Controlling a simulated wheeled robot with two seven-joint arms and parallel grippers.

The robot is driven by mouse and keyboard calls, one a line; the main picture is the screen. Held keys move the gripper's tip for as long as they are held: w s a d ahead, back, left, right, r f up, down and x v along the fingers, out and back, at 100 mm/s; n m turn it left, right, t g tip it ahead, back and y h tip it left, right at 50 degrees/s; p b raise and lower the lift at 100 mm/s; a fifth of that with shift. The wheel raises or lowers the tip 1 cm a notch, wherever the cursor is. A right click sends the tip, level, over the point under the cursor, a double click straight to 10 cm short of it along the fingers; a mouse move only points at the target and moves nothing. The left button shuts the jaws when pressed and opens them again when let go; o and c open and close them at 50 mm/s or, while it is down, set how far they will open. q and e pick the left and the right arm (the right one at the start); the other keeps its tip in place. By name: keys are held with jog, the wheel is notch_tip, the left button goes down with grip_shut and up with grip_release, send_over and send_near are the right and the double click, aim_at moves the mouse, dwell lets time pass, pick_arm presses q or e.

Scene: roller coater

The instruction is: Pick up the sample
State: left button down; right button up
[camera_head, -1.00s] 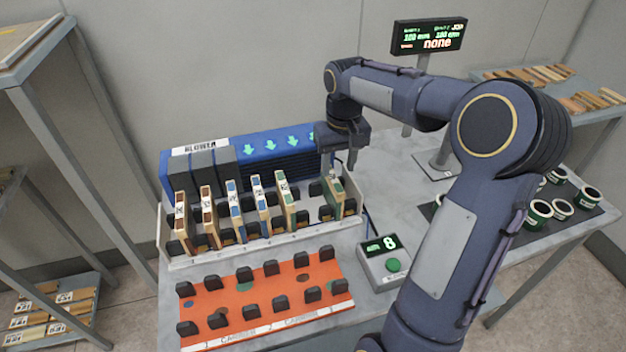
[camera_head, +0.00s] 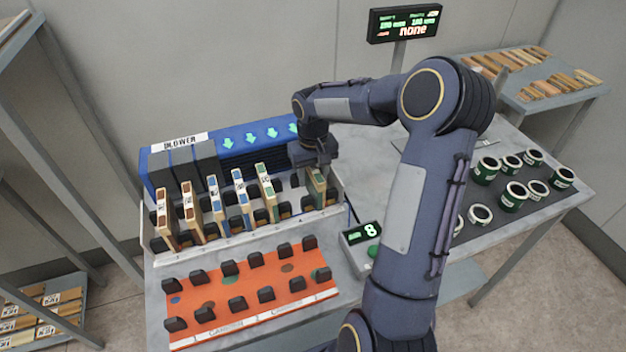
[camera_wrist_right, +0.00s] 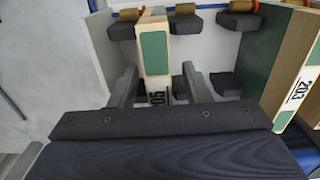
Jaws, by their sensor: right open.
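The sample (camera_head: 316,187), a thin wooden panel with a green face, stands upright in the rightmost occupied slot of the white rack (camera_head: 240,238). In the right wrist view this sample (camera_wrist_right: 154,52) has a green patch on its edge and a label that seems to end in 05. My right gripper (camera_head: 318,172) is above it, pointing down. In the right wrist view the open fingers (camera_wrist_right: 163,85) are on either side of the sample, with a gap visible. My left gripper is not in view.
Several other panels, such as a green one (camera_head: 265,190), stand to the left in the rack. A blue blower (camera_head: 240,150) is behind it. An orange board with black pegs (camera_head: 250,290) lies in front. A button box (camera_head: 362,245) and green cans (camera_head: 513,195) are to the right.

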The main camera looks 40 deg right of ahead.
grip_shut()
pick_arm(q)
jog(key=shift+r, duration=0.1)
pick_arm(e)
jog(key=shift+r, duration=0.2)
